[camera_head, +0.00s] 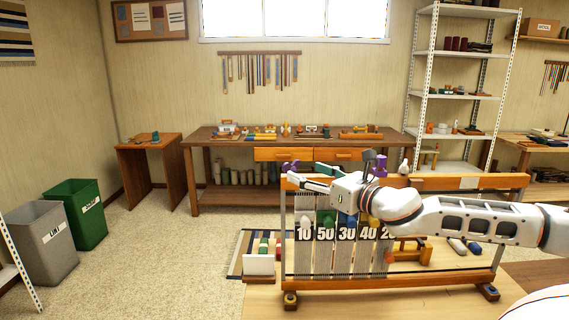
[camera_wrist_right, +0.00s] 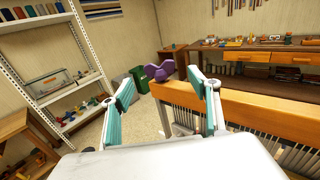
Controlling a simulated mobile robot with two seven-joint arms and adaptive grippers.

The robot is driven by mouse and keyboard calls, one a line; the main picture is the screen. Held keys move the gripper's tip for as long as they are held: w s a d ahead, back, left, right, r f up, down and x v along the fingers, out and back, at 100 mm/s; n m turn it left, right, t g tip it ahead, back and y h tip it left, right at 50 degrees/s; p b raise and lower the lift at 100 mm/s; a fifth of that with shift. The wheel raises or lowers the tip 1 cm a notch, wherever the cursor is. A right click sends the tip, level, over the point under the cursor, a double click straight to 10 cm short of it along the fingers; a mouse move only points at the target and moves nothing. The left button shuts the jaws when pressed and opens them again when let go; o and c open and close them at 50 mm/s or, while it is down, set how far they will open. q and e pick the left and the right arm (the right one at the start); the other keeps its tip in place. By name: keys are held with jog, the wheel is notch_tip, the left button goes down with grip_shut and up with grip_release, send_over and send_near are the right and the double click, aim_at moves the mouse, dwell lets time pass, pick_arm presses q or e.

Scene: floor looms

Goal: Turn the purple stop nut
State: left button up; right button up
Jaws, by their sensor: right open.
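A purple stop nut (camera_head: 289,166) with rounded lobes sits at the top left end of the wooden floor loom (camera_head: 450,183). In the right wrist view the purple nut (camera_wrist_right: 164,69) shows between and beyond the two teal fingers, at the left end of the loom's top beam. My right gripper (camera_head: 306,176) reaches in from the right along that beam, open and empty, its fingers pointing left towards the nut. I see no contact with it. Another purple piece (camera_head: 381,164) stands behind my right wrist, partly hidden. My left gripper is not in view.
White, green, blue and yellow weights with number tags (camera_head: 345,232) hang on the loom below my arm. A workbench (camera_head: 225,145) stands against the back wall. Grey (camera_head: 42,245) and green (camera_head: 75,210) bins stand at left.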

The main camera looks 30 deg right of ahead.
aim_at(293, 166)
jog(key=shift+w+a+r+p, duration=0.1)
jog(key=shift+w+r+p, duration=0.2)
jog(key=shift+w+p, duration=0.25)
jog(key=w, duration=0.1)
jog(key=w+p, duration=0.1)
jog(key=w, duration=0.2)
jog(key=shift+w+a+f+p, duration=0.15)
jog(key=shift+w+a+p, duration=0.15)
jog(key=shift+a+p, duration=0.1)
jog(key=shift+w, duration=0.3)
jog(key=shift+w+f, duration=0.1)
jog(key=shift+w, duration=0.25)
jog(key=shift+c, duration=0.7)
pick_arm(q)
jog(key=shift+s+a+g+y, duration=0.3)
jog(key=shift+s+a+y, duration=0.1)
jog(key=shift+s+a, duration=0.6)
pick_arm(e)
jog(key=c, duration=1)
